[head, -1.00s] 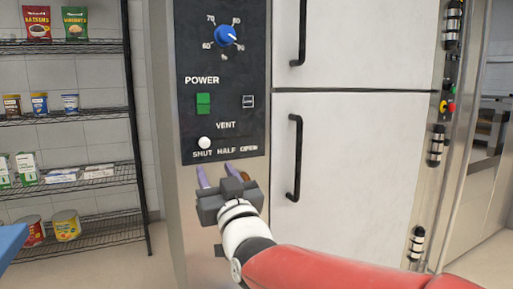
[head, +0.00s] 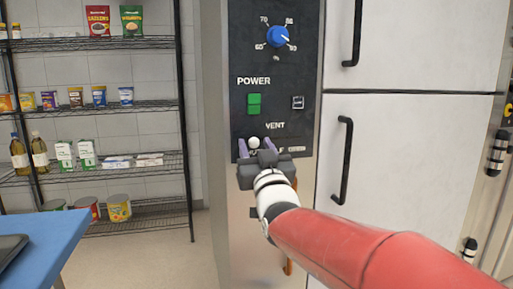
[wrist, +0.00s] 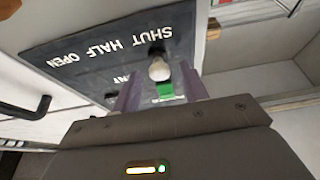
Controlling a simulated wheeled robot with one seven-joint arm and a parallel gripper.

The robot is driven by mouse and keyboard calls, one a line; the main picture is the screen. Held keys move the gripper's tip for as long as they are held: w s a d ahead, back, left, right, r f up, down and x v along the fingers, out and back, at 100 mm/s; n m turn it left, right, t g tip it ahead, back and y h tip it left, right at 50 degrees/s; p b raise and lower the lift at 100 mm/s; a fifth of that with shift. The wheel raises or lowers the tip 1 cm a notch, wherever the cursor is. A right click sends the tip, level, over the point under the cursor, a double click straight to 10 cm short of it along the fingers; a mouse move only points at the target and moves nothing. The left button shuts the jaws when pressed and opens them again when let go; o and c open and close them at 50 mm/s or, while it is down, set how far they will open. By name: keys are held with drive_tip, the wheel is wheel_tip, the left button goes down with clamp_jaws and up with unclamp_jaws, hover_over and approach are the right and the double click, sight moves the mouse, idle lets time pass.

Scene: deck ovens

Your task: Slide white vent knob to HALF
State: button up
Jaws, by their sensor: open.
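The white vent knob (head: 254,142) sits on the dark control panel (head: 310,60), under the VENT label. In the wrist view the knob (wrist: 159,68) is at the SHUT end of the row of words SHUT, HALF, OPEN. My gripper (head: 256,148) is open, with its two purple fingers on either side of the knob in the head view. In the wrist view my gripper (wrist: 160,90) has its fingers pointing at the panel, with the knob showing between and beyond their tips. I cannot tell whether a finger touches it. My gripper hides part of the lettering in the head view.
Above the knob are a green power switch (head: 254,103) and a blue dial (head: 278,37). A white door with a black handle (head: 343,160) stands to the right. A wire shelf (head: 100,105) with groceries and a blue table (head: 45,235) are at left.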

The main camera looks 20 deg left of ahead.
sight(275, 133)
clamp_jaws()
drive_tip(key=shift+d, duration=0.1)
drive_tip(key=shift+w+d+f+b, duration=0.2)
drive_tip(key=shift+d+b, duration=0.1)
drive_tip(key=shift+b, duration=0.3)
drive_tip(key=w+d+b, duration=0.1)
drive_tip(key=d+b, duration=0.1)
drive_tip(key=w+d+b, duration=0.1)
drive_tip(key=d, duration=0.1)
drive_tip(key=shift+w+r+b, duration=0.1)
drive_tip(key=shift+w+b, duration=0.2)
drive_tip(key=shift+w+d+r, duration=0.1)
drive_tip(key=shift+d, duration=0.1)
